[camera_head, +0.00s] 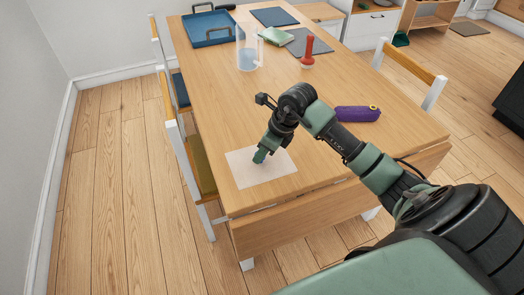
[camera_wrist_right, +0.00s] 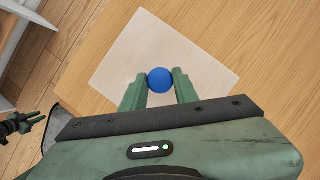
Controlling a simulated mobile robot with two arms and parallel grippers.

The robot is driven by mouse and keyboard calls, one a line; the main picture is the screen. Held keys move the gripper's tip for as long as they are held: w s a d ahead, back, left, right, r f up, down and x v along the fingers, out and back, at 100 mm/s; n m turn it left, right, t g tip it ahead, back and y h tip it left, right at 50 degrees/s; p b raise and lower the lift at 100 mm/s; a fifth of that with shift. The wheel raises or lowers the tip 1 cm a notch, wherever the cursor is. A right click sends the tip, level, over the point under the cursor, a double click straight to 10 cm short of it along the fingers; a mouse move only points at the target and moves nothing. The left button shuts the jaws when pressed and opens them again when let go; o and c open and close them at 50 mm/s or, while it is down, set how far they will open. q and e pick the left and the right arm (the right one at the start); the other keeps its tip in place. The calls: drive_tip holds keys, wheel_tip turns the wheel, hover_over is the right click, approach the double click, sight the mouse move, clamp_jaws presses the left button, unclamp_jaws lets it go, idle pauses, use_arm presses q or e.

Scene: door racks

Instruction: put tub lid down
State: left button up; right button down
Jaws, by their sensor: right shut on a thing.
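The tub lid (camera_wrist_right: 160,80) shows as a small round blue thing between the fingertips of my right gripper (camera_wrist_right: 160,88) in the right wrist view. The gripper is shut on it, over a pale rectangular mat (camera_wrist_right: 120,65). In the head view my right gripper (camera_head: 262,155) points down over the same mat (camera_head: 278,172) near the table's front left corner, and it hides the lid. I cannot tell whether the lid touches the mat. My left gripper (camera_wrist_right: 28,122) shows small at the left edge of the right wrist view; its jaw state is unclear.
The wooden table (camera_head: 225,120) holds a clear jug (camera_head: 248,47), a blue tray (camera_head: 208,28), a red-handled thing (camera_head: 307,52), grey mats (camera_head: 308,42) and a purple case (camera_head: 358,113). Chairs (camera_head: 200,165) stand along the left side. Bare tabletop lies behind the pale mat.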

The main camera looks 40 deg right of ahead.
drive_tip(key=c, duration=1.1)
unclamp_jaws()
drive_tip(key=shift+r, duration=0.15)
drive_tip(key=v, duration=1.1)
drive_tip(key=shift+s+r, duration=0.15)
drive_tip(key=shift+r, duration=0.2)
